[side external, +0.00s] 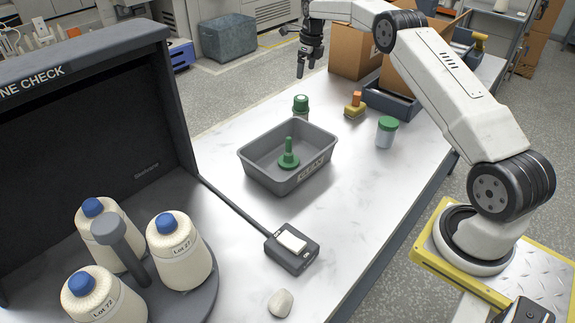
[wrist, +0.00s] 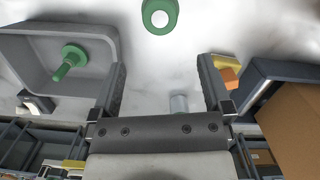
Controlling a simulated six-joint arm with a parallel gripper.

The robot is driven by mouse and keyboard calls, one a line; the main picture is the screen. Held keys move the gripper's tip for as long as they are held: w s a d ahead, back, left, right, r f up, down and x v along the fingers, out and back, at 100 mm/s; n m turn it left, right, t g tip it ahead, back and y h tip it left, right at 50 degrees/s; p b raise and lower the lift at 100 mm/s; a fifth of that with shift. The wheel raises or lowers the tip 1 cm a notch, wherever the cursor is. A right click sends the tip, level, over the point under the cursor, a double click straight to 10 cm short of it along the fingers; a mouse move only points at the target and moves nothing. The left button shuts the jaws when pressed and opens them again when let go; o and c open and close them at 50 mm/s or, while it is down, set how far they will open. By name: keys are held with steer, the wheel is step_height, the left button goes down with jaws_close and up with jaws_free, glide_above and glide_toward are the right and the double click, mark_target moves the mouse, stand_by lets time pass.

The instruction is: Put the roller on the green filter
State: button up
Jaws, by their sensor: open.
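My gripper (side external: 306,66) is open and empty, high over the far end of the table, pointing down. Its two fingers stand wide apart in the wrist view (wrist: 162,70). A green piece with a round base and upright stem (side external: 289,159), possibly the green filter, stands inside the grey bin marked CLEAN (side external: 258,176). It also shows in the wrist view (wrist: 70,60). I cannot tell which thing is the roller. A small green-capped bottle (side external: 301,104) stands behind the bin; in the wrist view its green top with a white disc (wrist: 160,15) is beyond the fingers.
A green-lidded jar (side external: 386,134), a yellow block with orange top (side external: 355,105) and a dark tray (side external: 392,103) stand right of the bin. Cardboard boxes (side external: 355,48) are behind. Bobbins (side external: 180,252), a black device (side external: 292,254) and a pale stone (side external: 280,303) are in front.

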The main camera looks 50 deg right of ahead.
steer(key=s+a+r+n, duration=0.1)
steer(key=s+a+n, duration=0.3)
steer(key=a+n, duration=0.4)
steer(key=s+a+r+n, duration=0.1)
steer(key=s+a+n, duration=0.3)
steer(key=a+n, duration=0.45)
steer(key=s+a+f+n, duration=0.1)
steer(key=s+a+n, duration=0.3)
steer(key=s, duration=0.3)
steer(key=s+a+f+n, duration=0.1)
steer(key=s+a+n, duration=0.3)
steer(key=s+n, duration=0.3)
steer(key=s+a+f+n+t, duration=0.1)
steer(key=s+a+f+n, duration=0.1)
steer(key=s+n, duration=0.4)
steer(key=s+a, duration=0.1)
steer(key=s, duration=0.2)
steer(key=shift+a, duration=0.4)
